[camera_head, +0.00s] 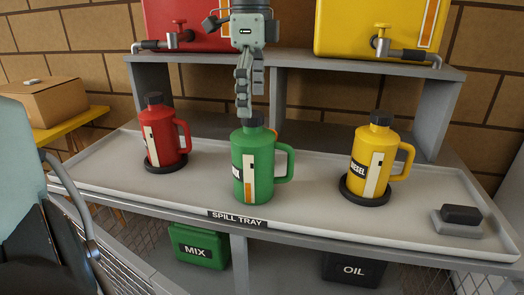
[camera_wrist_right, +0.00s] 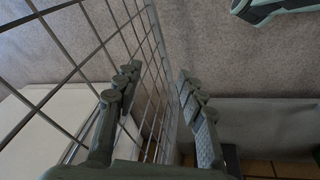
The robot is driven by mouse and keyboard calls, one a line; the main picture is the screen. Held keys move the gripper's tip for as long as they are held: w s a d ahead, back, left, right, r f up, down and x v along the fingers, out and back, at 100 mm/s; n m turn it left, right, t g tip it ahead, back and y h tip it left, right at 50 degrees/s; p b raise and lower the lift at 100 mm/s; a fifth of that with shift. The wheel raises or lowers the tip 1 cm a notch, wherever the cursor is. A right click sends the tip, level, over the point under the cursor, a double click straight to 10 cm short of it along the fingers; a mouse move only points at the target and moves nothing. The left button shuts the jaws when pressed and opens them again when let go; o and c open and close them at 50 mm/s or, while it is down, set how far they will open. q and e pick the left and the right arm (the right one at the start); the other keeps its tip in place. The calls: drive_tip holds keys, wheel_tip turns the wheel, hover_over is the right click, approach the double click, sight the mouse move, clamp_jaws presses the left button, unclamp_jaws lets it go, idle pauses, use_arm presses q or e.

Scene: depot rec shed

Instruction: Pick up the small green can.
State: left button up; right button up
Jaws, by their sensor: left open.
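The green can (camera_head: 258,170) stands upright near the middle of the grey spill tray (camera_head: 310,215). It has a dark cap (camera_head: 253,119), a handle on its right side and a label partly in view. My left gripper (camera_head: 244,103) hangs from above with its fingers pointing down. The fingers are seen nearly edge-on, just above or behind the can's cap; I cannot tell if they touch it. The gripper is open and nothing shows in it. My right gripper (camera_wrist_right: 160,85) shows in the right wrist view with its fingers spread and no can between them.
A red can (camera_head: 160,142) and a yellow can (camera_head: 376,160) stand on dark round bases left and right. A grey shelf (camera_head: 350,66) with red and yellow tanks rises behind. A dark block (camera_head: 461,214) lies at right. Wire mesh (camera_wrist_right: 85,50) is close to my right gripper.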

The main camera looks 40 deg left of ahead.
sight(254, 132)
use_arm(q)
drive_tip(key=shift+w+a, duration=0.15)
drive_tip(key=shift+w, duration=0.1)
drive_tip(key=shift+f, duration=0.3)
drive_tip(key=f, duration=0.4)
drive_tip(key=f+p, duration=0.1)
drive_tip(key=f, duration=0.2)
drive_tip(key=shift+w+a, duration=0.15)
drive_tip(key=shift+w, duration=0.1)
use_arm(e)
drive_tip(key=f, duration=0.1)
drive_tip(key=s+f, duration=0.1)
drive_tip(key=f, duration=0.1)
drive_tip(key=shift+s+d+f, duration=0.15)
use_arm(q)
drive_tip(key=shift+c, duration=0.2)
drive_tip(key=c, duration=1.8)
drive_tip(key=shift+r, duration=0.1)
